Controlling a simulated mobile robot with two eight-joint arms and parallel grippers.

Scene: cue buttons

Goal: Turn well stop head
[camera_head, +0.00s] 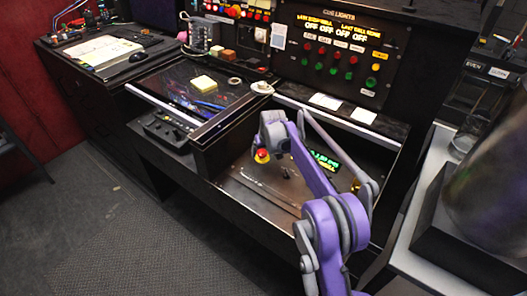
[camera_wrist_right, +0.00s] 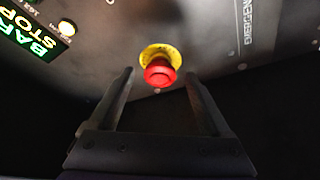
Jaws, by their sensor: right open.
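The stop head is a red mushroom button with a yellow collar on the dark sloping panel, in the middle of the head view (camera_head: 262,156). In the right wrist view the stop head (camera_wrist_right: 160,73) faces me, near the upper middle. My right gripper (camera_wrist_right: 158,80) is open and empty, with one finger on each side of the red head in the picture. I cannot tell how far the fingertips are from it. In the head view my purple right arm reaches in from below, and its wrist hides part of the panel. My left gripper is not in view.
A green lit sign (camera_head: 326,161) sits right of the stop head; in the wrist view the sign (camera_wrist_right: 33,35) is at upper left, with a small lit lamp (camera_wrist_right: 67,28). The cue lights panel (camera_head: 340,50) rises behind. A grey-topped counter (camera_head: 410,175) stands at right.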

